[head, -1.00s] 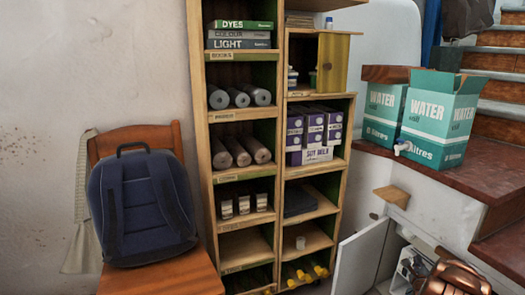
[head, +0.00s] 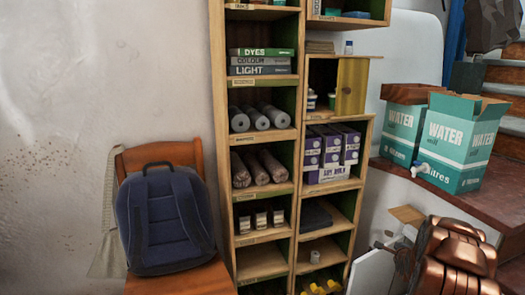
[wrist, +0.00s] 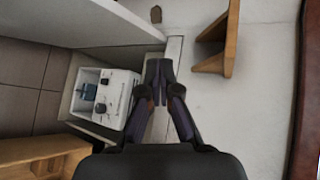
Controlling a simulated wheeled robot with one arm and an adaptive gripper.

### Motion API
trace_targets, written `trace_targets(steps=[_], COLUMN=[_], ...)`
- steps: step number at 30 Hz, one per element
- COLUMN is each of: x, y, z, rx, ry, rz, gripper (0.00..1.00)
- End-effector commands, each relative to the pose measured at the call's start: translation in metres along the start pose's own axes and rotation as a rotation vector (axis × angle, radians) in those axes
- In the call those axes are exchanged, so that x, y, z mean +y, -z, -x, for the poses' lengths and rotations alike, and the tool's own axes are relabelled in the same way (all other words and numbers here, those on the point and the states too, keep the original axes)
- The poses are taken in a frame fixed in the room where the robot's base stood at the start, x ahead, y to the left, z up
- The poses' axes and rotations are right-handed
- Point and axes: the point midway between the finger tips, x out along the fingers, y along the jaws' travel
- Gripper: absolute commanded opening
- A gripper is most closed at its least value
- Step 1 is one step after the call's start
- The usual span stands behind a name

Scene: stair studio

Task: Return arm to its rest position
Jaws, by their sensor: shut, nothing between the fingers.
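My gripper (wrist: 159,70) shows in the wrist view with its dark fingers drawn together at the tips, shut and empty. It points over a pale surface, just right of a white box-shaped device (wrist: 118,88) with dark knobs. I cannot tell how far apart they are. In the head view, copper-coloured links of my arm stand at the lower right, in front of the white cabinet area. The gripper itself cannot be made out there.
A tall wooden shelf unit (head: 228,150) holds books, rolls and cartons. A chair (head: 178,281) with a blue backpack (head: 163,222) stands left of it. Teal water boxes (head: 458,143) sit on a red-brown ledge (head: 507,205) at right. A wooden bracket (wrist: 229,45) shows in the wrist view.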

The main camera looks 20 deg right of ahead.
Motion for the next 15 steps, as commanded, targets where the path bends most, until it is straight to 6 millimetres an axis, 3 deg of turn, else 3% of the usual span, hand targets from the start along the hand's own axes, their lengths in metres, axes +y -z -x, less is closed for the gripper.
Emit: trace_targets(steps=[1, 8, 15], x=[-0.020, -0.045, -0.064], y=[-0.021, -0.091, -0.154], z=[0.015, 0.075, 0.154], rx=[-0.009, -0.048, -0.123], ry=[-0.025, -0.185, -0.342], rz=[0.053, 0.306, 0.576], gripper=[0.00, 0.00, 0.00])
